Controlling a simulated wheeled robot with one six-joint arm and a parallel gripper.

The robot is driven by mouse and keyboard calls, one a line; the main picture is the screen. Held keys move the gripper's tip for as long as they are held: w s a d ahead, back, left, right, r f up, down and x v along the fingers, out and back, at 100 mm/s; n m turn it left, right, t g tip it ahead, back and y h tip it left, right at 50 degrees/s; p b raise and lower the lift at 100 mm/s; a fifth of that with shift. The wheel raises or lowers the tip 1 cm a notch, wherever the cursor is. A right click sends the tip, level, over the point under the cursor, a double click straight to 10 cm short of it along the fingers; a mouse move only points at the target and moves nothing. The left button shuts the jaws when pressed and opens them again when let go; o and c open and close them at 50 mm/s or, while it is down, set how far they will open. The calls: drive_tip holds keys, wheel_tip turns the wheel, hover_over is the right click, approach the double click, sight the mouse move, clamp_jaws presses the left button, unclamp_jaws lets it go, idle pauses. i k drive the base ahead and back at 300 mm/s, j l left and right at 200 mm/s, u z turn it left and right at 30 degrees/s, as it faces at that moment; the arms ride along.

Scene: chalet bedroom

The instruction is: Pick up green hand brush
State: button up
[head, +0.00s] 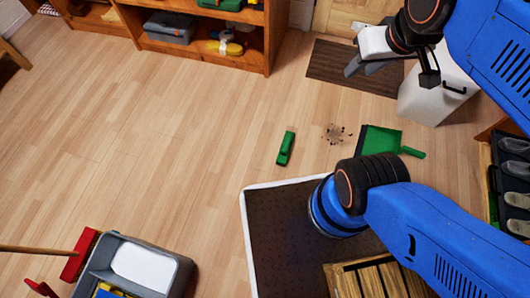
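The green hand brush (285,148) lies on the wooden floor near the middle of the head view, with nothing covering it. A green dustpan (379,141) lies to its right, with its handle pointing right. A small patch of dark dirt (337,133) is on the floor between them. My gripper (355,66) is at the upper right, above a brown mat, well away from the brush. I see it from the side and cannot tell how far its fingers are apart. I see nothing held in it.
A wooden shelf (268,45) stands at the back. A brown mat (330,68) and a white bin (437,92) are at the upper right. A grey bucket (178,258) and a red broom (78,255) are at the lower left. The floor left of the brush is clear.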

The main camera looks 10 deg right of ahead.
sight(285, 148)
drive_tip(key=z, duration=1.35)
drive_tip(key=k+l, duration=0.15)
drive_tip(key=k, duration=0.25)
drive_tip(key=k+l, duration=0.15)
drive_tip(key=k, duration=0.2)
drive_tip(key=u, duration=0.4)
drive_tip(key=j+u, duration=0.15)
drive_tip(key=u, duration=0.25)
drive_tip(key=i+u, duration=0.1)
drive_tip(key=u, duration=0.7)
drive_tip(key=i+j, duration=0.05)
